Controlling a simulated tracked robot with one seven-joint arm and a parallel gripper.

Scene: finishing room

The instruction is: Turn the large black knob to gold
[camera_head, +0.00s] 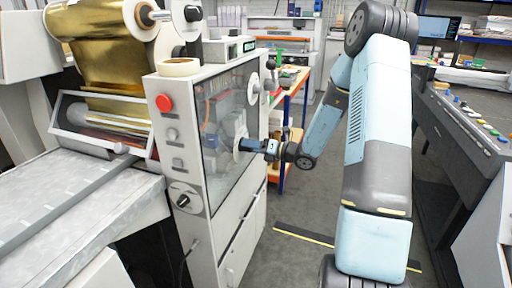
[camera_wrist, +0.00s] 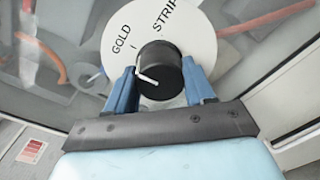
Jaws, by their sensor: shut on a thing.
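The large black knob (camera_wrist: 163,70) sits on a round white dial (camera_wrist: 200,28) marked GOLD and STRIP in the wrist view. A white pointer line on the knob's face lies at its left side, below the word GOLD. I cannot tell exactly which mark it lines up with. My gripper (camera_wrist: 162,88) has its two blue fingers on either side of the knob, shut on it. In the head view my gripper (camera_head: 244,146) reaches the machine's clear side panel (camera_head: 222,115) and hides the knob.
The grey machine (camera_head: 228,229) has a red button (camera_head: 164,102) and a smaller black knob (camera_head: 184,199) on its narrow face. A gold foil roll (camera_head: 98,25) is at upper left. A console (camera_head: 462,125) stands at right. Floor (camera_head: 292,215) between them is open.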

